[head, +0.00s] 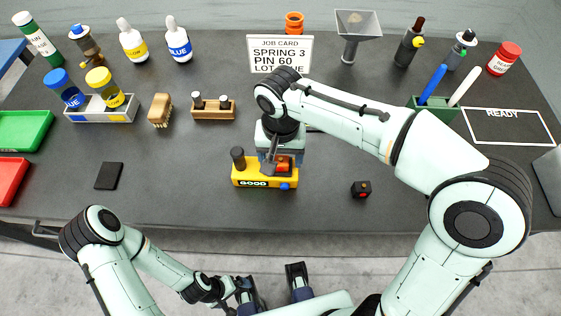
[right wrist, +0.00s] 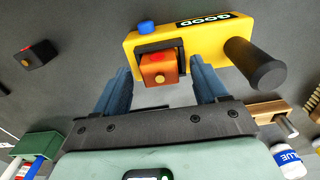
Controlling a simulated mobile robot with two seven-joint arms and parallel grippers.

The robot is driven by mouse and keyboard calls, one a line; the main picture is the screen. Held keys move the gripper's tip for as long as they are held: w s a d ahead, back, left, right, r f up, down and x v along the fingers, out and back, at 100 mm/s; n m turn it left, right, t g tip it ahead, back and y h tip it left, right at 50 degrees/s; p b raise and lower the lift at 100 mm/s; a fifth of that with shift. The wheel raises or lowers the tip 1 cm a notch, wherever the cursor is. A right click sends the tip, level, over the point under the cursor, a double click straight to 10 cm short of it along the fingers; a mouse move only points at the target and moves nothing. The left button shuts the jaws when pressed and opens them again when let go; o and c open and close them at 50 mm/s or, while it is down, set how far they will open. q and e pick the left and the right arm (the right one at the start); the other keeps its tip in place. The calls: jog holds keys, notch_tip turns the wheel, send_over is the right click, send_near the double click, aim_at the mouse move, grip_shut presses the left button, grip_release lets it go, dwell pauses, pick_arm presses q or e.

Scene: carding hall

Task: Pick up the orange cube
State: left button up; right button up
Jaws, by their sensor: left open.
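The orange cube (head: 284,163) sits in a dark bracket on the yellow GOOD fixture (head: 240,177). In the right wrist view the orange cube (right wrist: 157,71) shows a red patch and a brass-coloured round spot, with the yellow fixture (right wrist: 210,45) around its bracket. My right gripper (right wrist: 160,78) is open, with one blue finger on each side of the cube and bracket; gaps show between fingers and cube. In the head view my right gripper (head: 281,153) is over the fixture and partly hides the cube. My left gripper (head: 271,286) is open and empty, off the table's front edge.
A small dark cube with a red top (head: 361,189) lies right of the fixture. A black pad (head: 109,176) lies left. Behind stand a wooden holder (head: 214,112), a brush (head: 160,110) and a job card (head: 280,53). The table front between pad and fixture is clear.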

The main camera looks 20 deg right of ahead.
jog(key=c, duration=1.2)
jog(key=shift+o, duration=0.2)
jog(key=shift+r, duration=0.1)
